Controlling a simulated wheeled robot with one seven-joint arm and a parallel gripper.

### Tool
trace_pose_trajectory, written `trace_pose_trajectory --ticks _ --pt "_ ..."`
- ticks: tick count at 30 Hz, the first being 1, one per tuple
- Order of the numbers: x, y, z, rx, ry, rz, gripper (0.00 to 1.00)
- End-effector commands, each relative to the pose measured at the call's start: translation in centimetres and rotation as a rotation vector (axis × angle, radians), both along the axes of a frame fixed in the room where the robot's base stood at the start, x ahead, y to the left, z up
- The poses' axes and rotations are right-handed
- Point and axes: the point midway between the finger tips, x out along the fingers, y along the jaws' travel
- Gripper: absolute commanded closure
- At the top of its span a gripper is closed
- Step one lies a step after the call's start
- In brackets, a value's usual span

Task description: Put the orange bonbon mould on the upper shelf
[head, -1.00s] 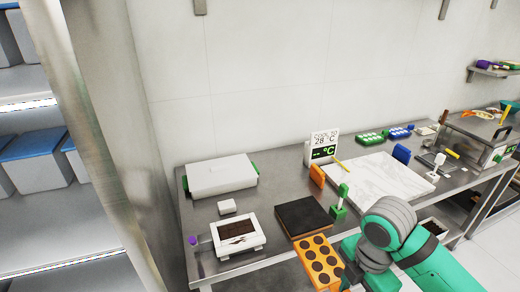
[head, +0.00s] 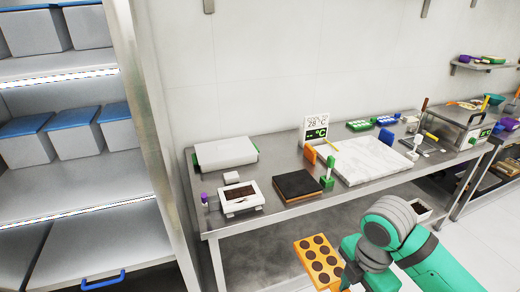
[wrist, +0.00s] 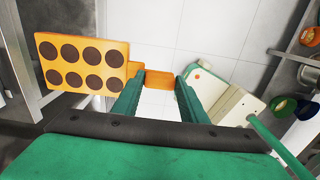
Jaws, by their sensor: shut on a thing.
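The orange bonbon mould (head: 319,263), with round dark-filled cavities, is held out in front of the table's front edge in the head view. It fills the upper left of the wrist view (wrist: 84,65), cavities facing the camera. My gripper (wrist: 159,80) is shut on the mould's orange end tab; its fingers are mostly hidden in the head view. At left stands a rack with an upper shelf (head: 75,68) bearing white boxes with blue lids, and a middle shelf (head: 90,190) with similar boxes. A small wall shelf (head: 488,67) at the right holds purple and green things.
The steel table (head: 275,222) holds a chocolate tray (head: 240,196), a dark block (head: 297,185), a marble slab (head: 370,161) and a white case (head: 225,153). The rack's upright post (head: 148,110) stands left of the table. Bare floor shows at the right.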

Motion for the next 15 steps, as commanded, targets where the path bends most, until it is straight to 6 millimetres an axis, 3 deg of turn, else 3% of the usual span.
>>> trace_pose_trajectory --ticks 15 --pt "7.8 1.9 0.3 0.002 0.0 -0.273 1.0"
